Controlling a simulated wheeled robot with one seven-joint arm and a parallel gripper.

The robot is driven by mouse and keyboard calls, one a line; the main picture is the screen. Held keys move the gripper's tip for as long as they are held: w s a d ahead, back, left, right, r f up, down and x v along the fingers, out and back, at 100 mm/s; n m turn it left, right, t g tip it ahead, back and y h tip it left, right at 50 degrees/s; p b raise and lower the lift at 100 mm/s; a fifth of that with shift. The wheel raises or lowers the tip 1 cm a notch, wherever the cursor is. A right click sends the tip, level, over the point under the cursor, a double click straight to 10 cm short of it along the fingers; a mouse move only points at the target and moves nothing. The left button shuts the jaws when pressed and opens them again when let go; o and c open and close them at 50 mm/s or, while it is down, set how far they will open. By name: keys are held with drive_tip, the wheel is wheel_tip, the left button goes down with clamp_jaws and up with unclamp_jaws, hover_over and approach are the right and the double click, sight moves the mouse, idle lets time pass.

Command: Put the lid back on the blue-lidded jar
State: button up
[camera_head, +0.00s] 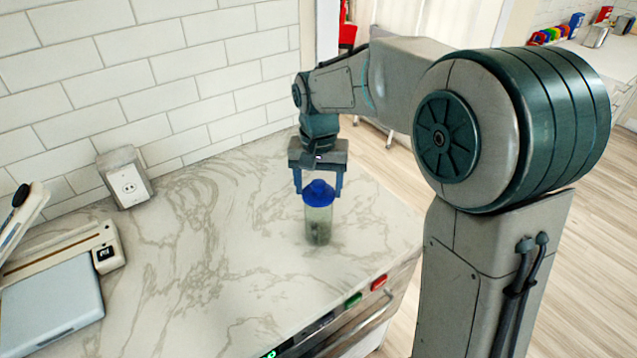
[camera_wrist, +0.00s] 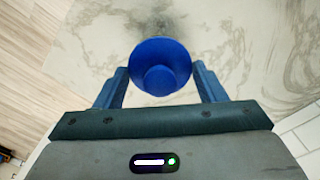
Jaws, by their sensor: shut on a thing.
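The jar (camera_head: 318,224) is a clear, upright cylinder with dark contents low inside, standing on the marble counter. Its round blue lid (camera_head: 318,194), with a raised knob, is at the jar's mouth. I cannot tell whether it is seated or slightly above the rim. My gripper (camera_head: 318,190) points down from above, with one blue finger on each side of the lid, and is shut on it. In the wrist view, the lid (camera_wrist: 160,66) lies between the fingers (camera_wrist: 160,82) and hides most of the jar.
The marble counter (camera_head: 200,240) is clear around the jar. A wall outlet box (camera_head: 125,178) and a blue-grey device (camera_head: 52,305) are to the left. Green (camera_head: 353,300) and red (camera_head: 379,282) pieces sit at the front edge. White tile wall (camera_head: 150,80) stands behind.

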idle(0.4)
drive_tip(key=o, duration=1.3)
drive_tip(key=shift+r, duration=0.15)
drive_tip(key=shift+r+p, duration=2.7)
drive_tip(key=shift+r, duration=0.7)
clamp_jaws()
drive_tip(key=shift+f, duration=0.3)
